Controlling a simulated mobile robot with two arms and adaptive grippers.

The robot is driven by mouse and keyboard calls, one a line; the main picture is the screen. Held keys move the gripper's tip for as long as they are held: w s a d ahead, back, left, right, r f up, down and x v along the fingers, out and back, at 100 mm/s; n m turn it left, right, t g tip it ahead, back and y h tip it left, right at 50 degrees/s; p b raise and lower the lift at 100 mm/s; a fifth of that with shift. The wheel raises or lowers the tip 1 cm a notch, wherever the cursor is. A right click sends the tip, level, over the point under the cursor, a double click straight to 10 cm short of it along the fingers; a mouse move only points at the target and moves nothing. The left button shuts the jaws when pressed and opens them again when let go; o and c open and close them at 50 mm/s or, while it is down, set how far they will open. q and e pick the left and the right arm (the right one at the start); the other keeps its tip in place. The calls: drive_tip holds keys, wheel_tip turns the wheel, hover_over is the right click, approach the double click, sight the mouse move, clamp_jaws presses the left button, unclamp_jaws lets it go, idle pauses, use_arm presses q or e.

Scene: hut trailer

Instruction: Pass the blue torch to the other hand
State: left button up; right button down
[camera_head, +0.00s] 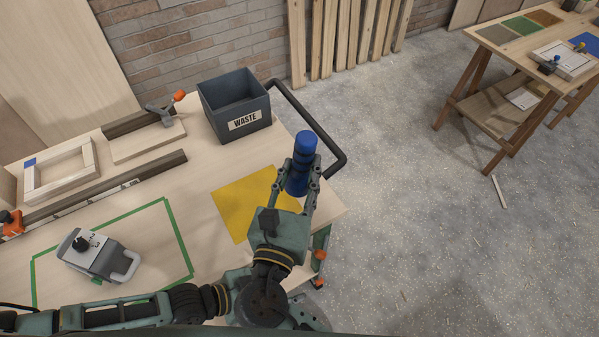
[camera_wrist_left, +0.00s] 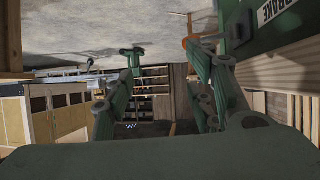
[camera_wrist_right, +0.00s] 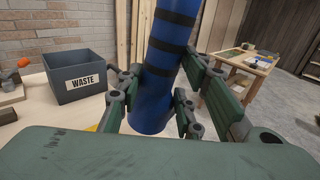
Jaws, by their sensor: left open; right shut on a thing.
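The blue torch (camera_head: 303,150) stands up from my right gripper (camera_head: 300,178), which is shut on it, near the table's right edge in the head view. In the right wrist view the torch (camera_wrist_right: 166,60) is a blue cylinder with dark bands, slightly tilted, between the fingers of my right gripper (camera_wrist_right: 160,92). Its upper end is cut off there. My left gripper (camera_wrist_left: 164,55) is open and empty in the left wrist view, apart from the torch. In the head view it is low down and I cannot make out its fingers clearly.
A dark WASTE bin (camera_head: 234,107) stands on the table behind a yellow square (camera_head: 240,204). A grey device (camera_head: 98,256) sits inside a green outline at left. A dark rail (camera_head: 318,130) curves off the table's far right edge. The floor to the right is mostly clear.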

use_arm(q)
drive_tip(key=s+f+n+g+y, duration=0.25)
drive_tip(key=s+f+n, duration=0.25)
drive_tip(key=s+f, duration=0.85)
drive_tip(key=w+a+f+n+t+y, duration=0.2)
drive_tip(key=w+a+f+y, duration=0.45)
drive_tip(key=a+f, duration=0.7)
drive_tip(key=s+a+f+n+g+y, duration=0.1)
drive_tip(key=s+a+f+g, duration=0.1)
drive_tip(key=s+f, duration=0.2)
drive_tip(key=s+a+f+n+g+y, duration=0.1)
drive_tip(key=s+a+f+g, duration=0.1)
drive_tip(key=s, duration=0.9)
drive_tip(key=shift+s+a+f+n, duration=0.2)
drive_tip(key=shift+a+f+n, duration=0.2)
drive_tip(key=shift+a+f, duration=0.5)
